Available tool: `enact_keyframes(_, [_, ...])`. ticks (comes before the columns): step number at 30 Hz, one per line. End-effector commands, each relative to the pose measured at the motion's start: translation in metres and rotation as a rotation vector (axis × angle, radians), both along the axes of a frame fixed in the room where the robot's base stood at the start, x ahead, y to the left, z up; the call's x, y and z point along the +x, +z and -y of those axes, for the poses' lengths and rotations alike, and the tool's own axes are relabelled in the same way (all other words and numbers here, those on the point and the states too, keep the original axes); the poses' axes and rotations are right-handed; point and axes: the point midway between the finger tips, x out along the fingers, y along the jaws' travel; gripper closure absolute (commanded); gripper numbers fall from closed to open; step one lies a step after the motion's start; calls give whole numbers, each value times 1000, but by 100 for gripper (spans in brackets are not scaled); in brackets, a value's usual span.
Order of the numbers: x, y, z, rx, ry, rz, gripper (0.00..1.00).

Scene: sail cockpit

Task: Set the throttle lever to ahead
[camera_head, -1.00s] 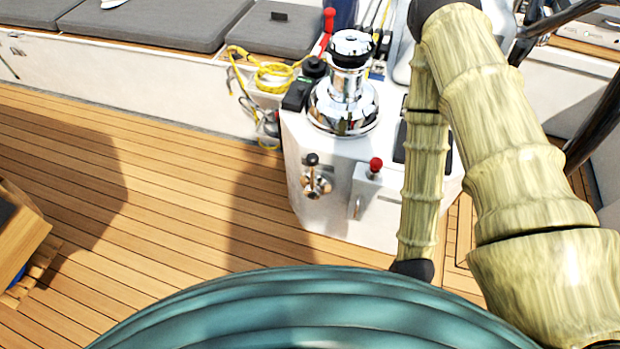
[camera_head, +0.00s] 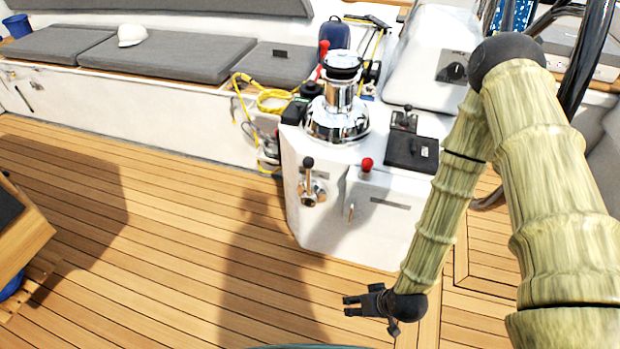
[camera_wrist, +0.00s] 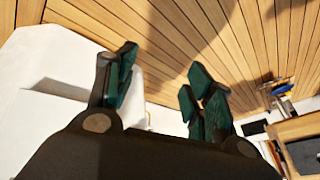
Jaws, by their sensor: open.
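The lever that looks like the throttle (camera_head: 308,174) has a black knob on a chrome side mount. It stands about upright on the left part of the white console's front face in the head view. My gripper (camera_head: 348,305) is below and in front of the console, low over the deck, pointing left. It is open and empty, clear of the lever. In the wrist view my gripper (camera_wrist: 160,78) shows its dark green fingers apart with nothing between them. I cannot make out the throttle lever in the wrist view.
The white console (camera_head: 390,228) carries a chrome winch (camera_head: 338,118), a red-knobbed lever (camera_head: 366,166) and a small black joystick-like lever (camera_head: 406,116). Yellow rope (camera_head: 268,98) hangs left of it. A wooden box (camera_head: 20,235) is at far left. The teak deck between is clear.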

Motion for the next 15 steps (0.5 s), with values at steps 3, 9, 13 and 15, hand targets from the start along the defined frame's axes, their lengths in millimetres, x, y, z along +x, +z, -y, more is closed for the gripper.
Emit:
enact_keyframes(3, [70, -4, -30, 97, 67, 204, 47])
enact_keyframes(9, [175, 41, -65, 214, 169, 579, 47])
enact_keyframes(13, [229, 83, -74, 257, 215, 817, 47])
enact_keyframes(15, [250, 106, -75, 270, 231, 924, 47])
